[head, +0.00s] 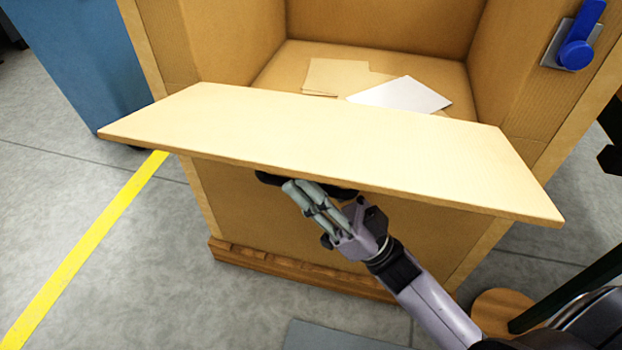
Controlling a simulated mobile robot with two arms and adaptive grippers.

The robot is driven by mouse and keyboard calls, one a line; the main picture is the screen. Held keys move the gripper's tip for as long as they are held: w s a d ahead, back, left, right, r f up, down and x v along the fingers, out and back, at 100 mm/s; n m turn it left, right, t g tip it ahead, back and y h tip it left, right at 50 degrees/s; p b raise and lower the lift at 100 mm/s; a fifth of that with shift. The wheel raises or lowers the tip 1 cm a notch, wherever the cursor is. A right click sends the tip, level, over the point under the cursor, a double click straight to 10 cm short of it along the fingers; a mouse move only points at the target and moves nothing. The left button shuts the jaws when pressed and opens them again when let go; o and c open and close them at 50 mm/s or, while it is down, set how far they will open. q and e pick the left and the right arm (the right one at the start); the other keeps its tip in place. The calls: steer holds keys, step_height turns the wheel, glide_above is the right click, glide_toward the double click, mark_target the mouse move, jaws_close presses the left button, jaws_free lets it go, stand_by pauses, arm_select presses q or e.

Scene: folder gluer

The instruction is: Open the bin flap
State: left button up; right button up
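The bin flap (330,145) is a pale wooden panel across the front of a tall brown bin (290,210). It is folded outward and lies nearly flat, leaving the opening above it clear. A black handle (268,179) shows just under its front edge. My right gripper (302,192) is at this handle, below the flap, with its grey fingers close together in front of it. The flap and the fingers hide whether they grip it. A blue latch (576,54) sits on the bin's right post, apart from the flap. My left gripper is out of view.
Flat brown and white sheets (402,95) lie inside the bin. A wooden pallet base (290,266) runs under the bin's front. A blue cabinet (85,60) stands at the left. The grey floor with a yellow line (90,245) is clear at the left.

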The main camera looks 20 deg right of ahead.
steer(key=shift+o, duration=0.3)
steer(key=v, duration=1.2)
steer(key=shift+s+d, duration=0.1)
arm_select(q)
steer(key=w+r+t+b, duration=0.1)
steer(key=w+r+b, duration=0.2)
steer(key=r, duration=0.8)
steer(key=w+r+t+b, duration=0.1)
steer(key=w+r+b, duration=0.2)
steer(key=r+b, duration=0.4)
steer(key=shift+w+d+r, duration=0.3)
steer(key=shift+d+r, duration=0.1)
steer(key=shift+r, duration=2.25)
arm_select(e)
steer(key=w+d+v, duration=0.1)
steer(key=v, duration=0.8)
steer(key=w+d+v, duration=0.2)
steer(key=v, duration=0.8)
steer(key=shift+w, duration=0.2)
